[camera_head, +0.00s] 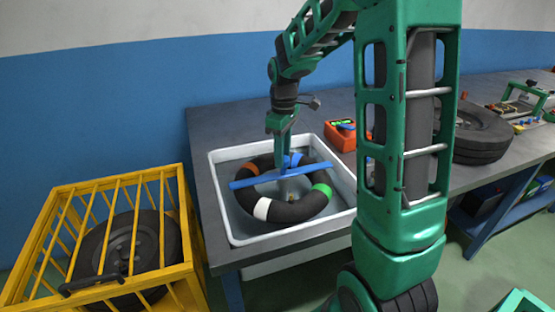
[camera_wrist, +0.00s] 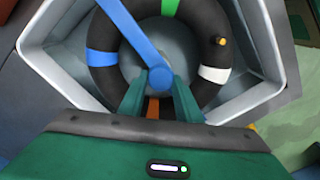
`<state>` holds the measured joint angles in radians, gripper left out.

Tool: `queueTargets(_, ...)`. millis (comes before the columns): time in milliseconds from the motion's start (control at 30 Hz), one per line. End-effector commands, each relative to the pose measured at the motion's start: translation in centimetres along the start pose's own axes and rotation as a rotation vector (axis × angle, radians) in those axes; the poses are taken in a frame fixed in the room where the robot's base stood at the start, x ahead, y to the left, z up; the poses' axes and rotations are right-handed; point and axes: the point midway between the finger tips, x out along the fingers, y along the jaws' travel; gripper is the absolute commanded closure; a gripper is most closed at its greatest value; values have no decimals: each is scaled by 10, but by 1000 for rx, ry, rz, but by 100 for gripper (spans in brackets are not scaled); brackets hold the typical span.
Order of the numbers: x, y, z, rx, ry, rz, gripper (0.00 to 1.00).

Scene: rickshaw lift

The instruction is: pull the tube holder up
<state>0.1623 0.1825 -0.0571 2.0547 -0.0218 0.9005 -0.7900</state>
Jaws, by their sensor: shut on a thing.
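The tube holder is a blue bar (camera_head: 262,178) lying across a black inner tube (camera_head: 292,212) with orange, white, green and blue bands. The tube sits in a white square basin (camera_head: 219,190). My gripper (camera_head: 281,158) points down over the bar. In the wrist view, my gripper's green fingers (camera_wrist: 160,95) are closed around the round blue end (camera_wrist: 160,78) of the holder. The bar (camera_wrist: 128,27) runs from there to the upper left. The exact contact between the fingers and the holder is partly hidden.
A yellow cage (camera_head: 168,188) with a wheel (camera_head: 112,250) stands left of the grey workbench (camera_head: 200,125). An orange box (camera_head: 338,137) lies behind the basin. A dark tyre (camera_head: 482,135) lies on the bench to the right. My arm hides part of the bench.

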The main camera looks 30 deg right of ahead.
Motion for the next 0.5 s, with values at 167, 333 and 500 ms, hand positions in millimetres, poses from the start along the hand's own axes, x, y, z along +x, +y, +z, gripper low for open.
queueTargets(167, -8, 8, 0, 11, 13, 19, 53)
queueTargets(333, -6, 5, -1, 7, 9, 13, 51)
queueTargets(500, -6, 4, -1, 5, 8, 10, 51)
